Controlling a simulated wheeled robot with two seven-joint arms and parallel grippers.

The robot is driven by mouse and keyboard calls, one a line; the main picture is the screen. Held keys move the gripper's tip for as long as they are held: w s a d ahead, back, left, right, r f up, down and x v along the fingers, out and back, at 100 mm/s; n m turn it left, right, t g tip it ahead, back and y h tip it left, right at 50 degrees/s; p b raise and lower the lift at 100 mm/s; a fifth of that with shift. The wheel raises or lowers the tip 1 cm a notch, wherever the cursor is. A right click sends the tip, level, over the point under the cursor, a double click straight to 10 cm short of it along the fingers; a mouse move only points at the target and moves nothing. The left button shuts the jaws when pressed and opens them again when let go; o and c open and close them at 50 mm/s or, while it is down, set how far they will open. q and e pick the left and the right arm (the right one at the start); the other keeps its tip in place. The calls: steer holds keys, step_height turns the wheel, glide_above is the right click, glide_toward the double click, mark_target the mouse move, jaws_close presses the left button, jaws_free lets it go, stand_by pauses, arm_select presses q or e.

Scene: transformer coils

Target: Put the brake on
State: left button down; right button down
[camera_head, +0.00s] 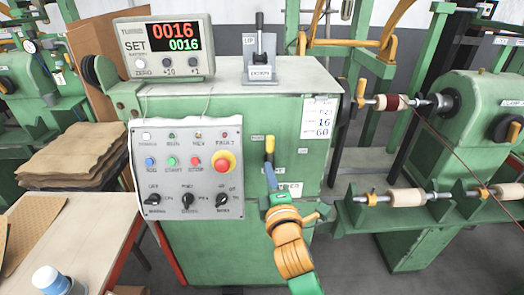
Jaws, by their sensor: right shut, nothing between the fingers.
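A lever with a yellow grip (269,145) stands on the front of the green machine cabinet (225,255), right of the grey control panel. Small plates sit around it; their lettering is too small to read surely. My right gripper (270,178), on an orange and green arm from below, is shut just below the yellow grip, in front of the lever's lower part. I cannot tell whether it touches the lever. Its fingers partly hide what lies behind them. My left gripper is not in view.
The control panel (186,170) has buttons, knobs and a red emergency stop. A display (163,48) reading 0016 and a black upright lever (259,50) stand on top. Spools on shafts (405,197) are at right. A table with brown sheets (75,150) is at left.

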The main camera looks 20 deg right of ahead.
mark_target(268, 145)
steer(key=w+d, duration=0.1)
steer(key=w, duration=0.8)
steer(key=shift+w, duration=0.35)
steer(key=shift+s+d+r+m+p, duration=0.15)
steer(key=shift+d+m+p, duration=0.15)
steer(key=shift+d+m, duration=0.4)
steer(key=shift+s+d+m, duration=0.1)
steer(key=shift+d+m, duration=0.25)
steer(key=shift+m, duration=0.35)
steer(key=s+d+f+m+t+h+b, duration=0.1)
steer(key=d+f+m+b, duration=0.1)
steer(key=d+m, duration=0.4)
steer(key=shift+s+d+f+m, duration=0.15)
steer(key=shift+s+f+m, duration=0.25)
steer(key=shift+m, duration=1.8)
